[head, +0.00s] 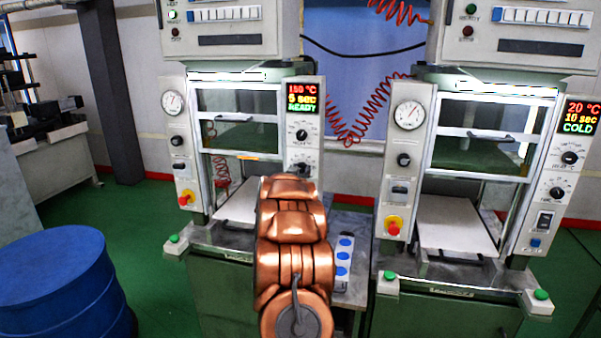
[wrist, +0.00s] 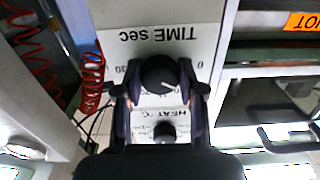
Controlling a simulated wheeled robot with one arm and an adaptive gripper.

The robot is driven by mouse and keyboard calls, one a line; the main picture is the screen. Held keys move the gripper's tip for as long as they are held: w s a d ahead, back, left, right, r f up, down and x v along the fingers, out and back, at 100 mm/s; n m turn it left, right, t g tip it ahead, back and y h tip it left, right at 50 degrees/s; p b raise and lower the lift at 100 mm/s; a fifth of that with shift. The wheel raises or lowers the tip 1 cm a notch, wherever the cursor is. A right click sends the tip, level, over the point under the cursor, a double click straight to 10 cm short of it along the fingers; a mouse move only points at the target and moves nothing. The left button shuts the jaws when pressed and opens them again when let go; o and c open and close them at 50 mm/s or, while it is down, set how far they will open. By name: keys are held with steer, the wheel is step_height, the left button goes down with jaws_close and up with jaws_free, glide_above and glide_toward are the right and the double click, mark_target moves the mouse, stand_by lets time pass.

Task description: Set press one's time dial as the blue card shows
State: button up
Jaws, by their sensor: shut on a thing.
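Press one (head: 253,95) is the left press. Its display (head: 302,98) reads 150 °C, 5 sec, READY. Its black time dial (wrist: 160,75) shows in the wrist view under the upside-down words "TIME sec". A white pointer line is on its face. My gripper (wrist: 159,92) has one finger on each side of the dial and is shut on it. In the head view my copper arm hides the gripper and much of the lower dial area. The heat dial (wrist: 164,132) is beside it, clear of the fingertips. I cannot make out a blue card.
Press two (head: 480,140) stands at the right, reading 20 °C, 10 sec, COLD. A strip with blue round spots (head: 343,262) lies between the presses. A blue drum (head: 60,280) stands at the front left. Red coiled hoses (head: 350,130) hang behind.

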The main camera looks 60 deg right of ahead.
steer(key=shift+f+b, duration=0.15)
steer(key=shift+b, duration=0.15)
steer(key=m+b, duration=1.3)
steer(key=m, duration=0.4)
steer(key=shift+r, duration=0.2)
steer(key=shift+m, duration=0.4)
steer(key=o, duration=1.1)
steer(key=shift+o, duration=0.2)
